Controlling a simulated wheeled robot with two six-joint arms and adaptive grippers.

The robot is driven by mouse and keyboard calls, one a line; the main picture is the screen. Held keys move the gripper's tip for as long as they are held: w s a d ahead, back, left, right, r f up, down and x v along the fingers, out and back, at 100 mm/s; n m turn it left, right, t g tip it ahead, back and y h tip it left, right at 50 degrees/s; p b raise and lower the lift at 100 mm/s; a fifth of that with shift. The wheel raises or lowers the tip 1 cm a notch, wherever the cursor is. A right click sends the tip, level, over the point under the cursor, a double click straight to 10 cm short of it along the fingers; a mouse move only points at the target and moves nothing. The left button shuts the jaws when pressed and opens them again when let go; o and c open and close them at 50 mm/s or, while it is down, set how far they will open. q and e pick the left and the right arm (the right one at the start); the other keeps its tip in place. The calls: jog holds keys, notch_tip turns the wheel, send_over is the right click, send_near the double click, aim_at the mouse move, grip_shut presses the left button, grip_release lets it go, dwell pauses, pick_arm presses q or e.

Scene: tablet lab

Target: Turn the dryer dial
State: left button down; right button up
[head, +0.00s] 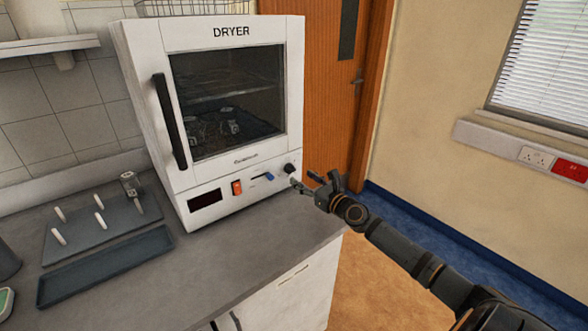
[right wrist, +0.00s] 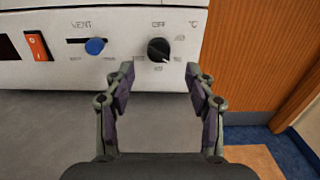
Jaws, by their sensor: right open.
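The dryer (head: 215,110) is a white cabinet labelled DRYER with a dark window, standing on the grey counter. Its black dial (head: 290,168) is at the right end of the lower front panel. In the right wrist view the dial (right wrist: 158,49) carries a white pointer mark and is ringed by small markings, with OFF above it. My right gripper (head: 308,182) is open and empty just in front of the panel's right end. In the right wrist view its two fingertips (right wrist: 159,70) stand apart to either side of the dial, a little below it. My left gripper is not in view.
A blue vent knob (right wrist: 95,46) and an orange switch (right wrist: 37,46) sit left of the dial. A dark tray (head: 105,265) and a peg board (head: 85,225) lie on the counter at left. A wooden door (head: 325,90) stands behind at right.

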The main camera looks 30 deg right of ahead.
aim_at(293, 171)
jog(key=w, duration=0.4)
jog(key=shift+w+a, duration=0.3)
jog(key=shift+w, duration=0.5)
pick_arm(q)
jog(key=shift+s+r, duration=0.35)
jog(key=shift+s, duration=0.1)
pick_arm(e)
jog(key=c, duration=1.1)
